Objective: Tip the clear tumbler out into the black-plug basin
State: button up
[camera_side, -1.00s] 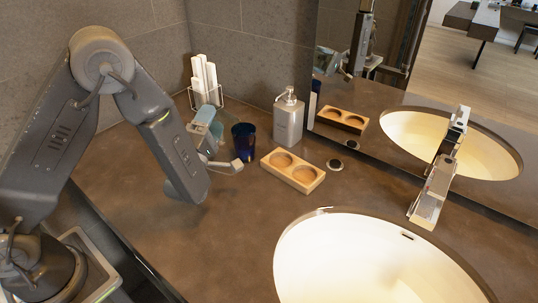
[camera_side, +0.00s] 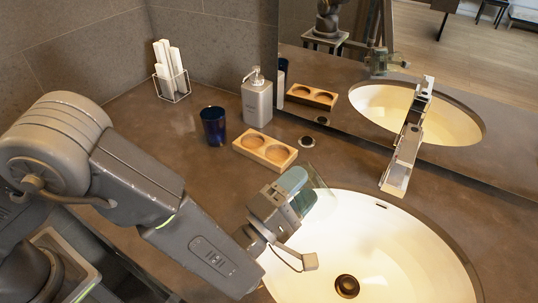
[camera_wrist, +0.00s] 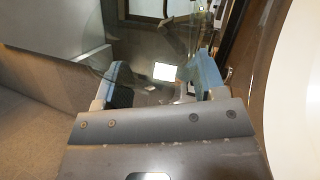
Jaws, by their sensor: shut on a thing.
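My gripper (camera_side: 288,200) is shut on the clear tumbler (camera_side: 318,192) above the left part of the basin in the side view. The tumbler is see-through and faint, and it looks tilted; whether anything is in it I cannot tell. The white basin (camera_side: 405,245) has a dark round plug (camera_side: 347,286) with a bronze sheen at its bottom. In the wrist view the tumbler (camera_wrist: 150,42) shows as clear glass at the fingers of my gripper (camera_wrist: 160,82), and the basin (camera_wrist: 296,100) is a white area at the right.
A chrome faucet (camera_side: 405,150) stands behind the basin. A dark blue cup (camera_side: 213,127), a wooden two-hole holder (camera_side: 265,148), a soap dispenser (camera_side: 257,100) and a wire rack (camera_side: 173,85) stand at the back left. A mirror (camera_side: 480,105) lines the back.

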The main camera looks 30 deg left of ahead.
aim_at(302, 208)
jog(key=shift+s+d+h, duration=0.3)
jog(key=shift+s+d, duration=0.2)
jog(key=shift+d, duration=0.35)
jog(key=n, duration=0.1)
jog(key=r+n+g+y, duration=0.1)
jog(key=n, duration=0.2)
jog(key=shift+r+y, duration=0.25)
jog(key=shift+y, duration=0.15)
jog(key=n+g, duration=0.1)
jog(key=f+n+g, duration=0.1)
jog(key=n, duration=0.1)
jog(key=w+a+n+g+y, duration=0.1)
jog(key=n, duration=0.1)
jog(key=shift+f, duration=0.15)
jog(key=n+g, duration=0.1)
jog(key=s+d+n+g, duration=0.1)
jog(key=n, duration=0.1)
jog(key=shift+s+d+r, duration=0.15)
jog(key=shift+r, duration=0.05)
jog(key=shift+s+d+r+n+g+h, duration=0.15)
jog(key=shift+s+d+n+g+h, duration=0.5)
jog(key=shift+n+g, duration=0.55)
